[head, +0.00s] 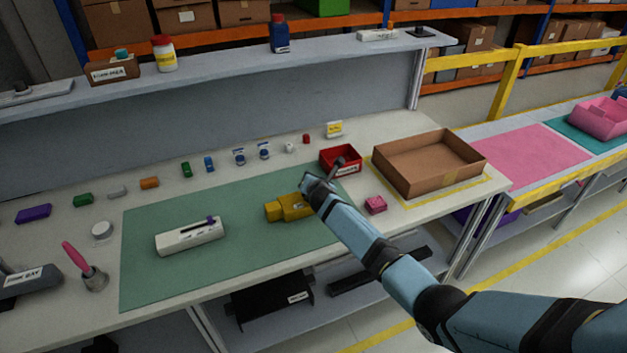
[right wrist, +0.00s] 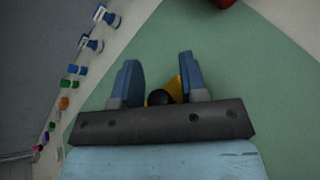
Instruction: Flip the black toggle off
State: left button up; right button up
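A yellow module (head: 289,207) lies on the green mat (head: 245,240), left of my right gripper. In the right wrist view a round black knob (right wrist: 160,97), which looks like the black toggle, shows between the two blue fingers, with part of the yellow module (right wrist: 175,86) behind it. My right gripper (right wrist: 158,82) is open, its fingers apart on either side of the knob; I cannot tell whether they touch it. In the head view my right arm ends over the module's right end, and the toggle's tilt cannot be made out. My left gripper is not in view.
A white module (head: 188,237) with a purple slider is on the mat's left. A red bin (head: 340,160), a pink block (head: 375,205) and a cardboard tray (head: 430,165) stand to the right. Several small coloured parts line the table's back. The mat's middle is clear.

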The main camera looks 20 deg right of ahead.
jog(key=shift+s, duration=0.1)
jog(key=shift+s+r, duration=0.1)
jog(key=shift+s, duration=0.1)
jog(key=p+v, duration=0.1)
jog(key=v, duration=1.2)
jog(key=shift+r, duration=0.1)
jog(key=shift+s, duration=0.1)
jog(key=s+f+m, duration=0.1)
jog(key=s+f, duration=0.1)
jog(key=s+a+f+m+y, duration=0.1)
jog(key=s, duration=0.2)
jog(key=s+a+f+m+g, duration=0.1)
jog(key=s+f+m, duration=0.1)
jog(key=shift+s+a+f+y, duration=0.15)
jog(key=shift+a+f+y, duration=0.15)
jog(key=shift+y, duration=0.1)
jog(key=s+a+f+m+y, duration=0.1)
jog(key=s+m, duration=0.6)
jog(key=s, duration=0.2)
jog(key=s+a+f+m+g+y, duration=0.1)
jog(key=s+f+m, duration=0.1)
jog(key=s+m, duration=0.5)
jog(key=s+a+f+m+y+p, duration=0.1)
jog(key=s+m, duration=0.5)
jog(key=s, duration=0.7)
jog(key=shift+a+f+m+y, duration=0.25)
jog(key=shift+a+m+y, duration=0.15)
jog(key=shift+y, duration=0.1)
